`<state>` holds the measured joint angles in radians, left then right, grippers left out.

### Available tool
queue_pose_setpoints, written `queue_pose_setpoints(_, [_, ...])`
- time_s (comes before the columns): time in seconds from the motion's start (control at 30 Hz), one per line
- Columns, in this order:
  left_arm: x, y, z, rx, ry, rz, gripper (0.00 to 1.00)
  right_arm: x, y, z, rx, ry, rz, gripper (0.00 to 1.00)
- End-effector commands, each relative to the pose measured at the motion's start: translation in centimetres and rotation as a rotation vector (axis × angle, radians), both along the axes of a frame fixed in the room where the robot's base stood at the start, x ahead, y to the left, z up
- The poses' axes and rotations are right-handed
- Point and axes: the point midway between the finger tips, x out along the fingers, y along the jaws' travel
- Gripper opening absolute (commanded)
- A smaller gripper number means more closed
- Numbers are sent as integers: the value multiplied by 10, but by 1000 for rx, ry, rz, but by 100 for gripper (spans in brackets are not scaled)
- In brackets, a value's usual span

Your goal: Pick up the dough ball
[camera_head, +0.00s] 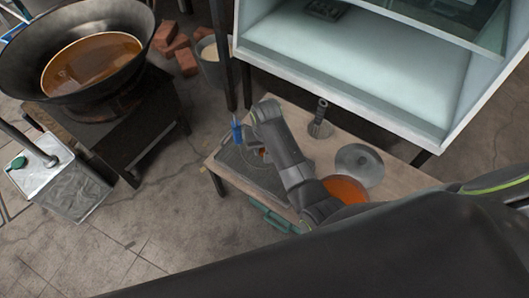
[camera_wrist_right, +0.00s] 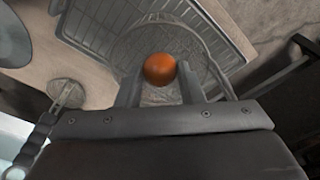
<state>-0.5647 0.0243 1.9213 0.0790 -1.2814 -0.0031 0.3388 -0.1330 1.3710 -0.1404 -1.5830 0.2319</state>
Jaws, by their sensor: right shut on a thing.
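The dough ball (camera_wrist_right: 159,69), round and orange-brown, sits between the two fingers of my right gripper (camera_wrist_right: 160,82) in the right wrist view. The fingers are shut on its sides. A round wire mesh basket or strainer (camera_wrist_right: 207,60) lies behind the ball; I cannot tell whether the ball touches it. In the head view my right gripper (camera_head: 258,148) is low over the grey rack tray (camera_head: 240,172) at the table's left end, and a small orange bit of the ball (camera_head: 263,151) shows beside it. My left gripper is not in view.
On the table (camera_head: 290,118) stand a blue item (camera_head: 236,130), a metal tool (camera_head: 320,124), a round metal lid or plate (camera_head: 359,163) and an orange-filled bowl (camera_head: 346,189). A glass-sided cabinet (camera_head: 340,60) rises behind. A large wok (camera_head: 130,20) stands at upper left.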

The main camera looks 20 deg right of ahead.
Motion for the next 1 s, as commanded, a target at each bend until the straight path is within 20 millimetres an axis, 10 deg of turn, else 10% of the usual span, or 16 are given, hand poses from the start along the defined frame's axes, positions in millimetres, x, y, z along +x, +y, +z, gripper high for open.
queue_pose_setpoints(1.0, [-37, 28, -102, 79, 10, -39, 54, 1, 0, 149, -1, -4, 1, 23])
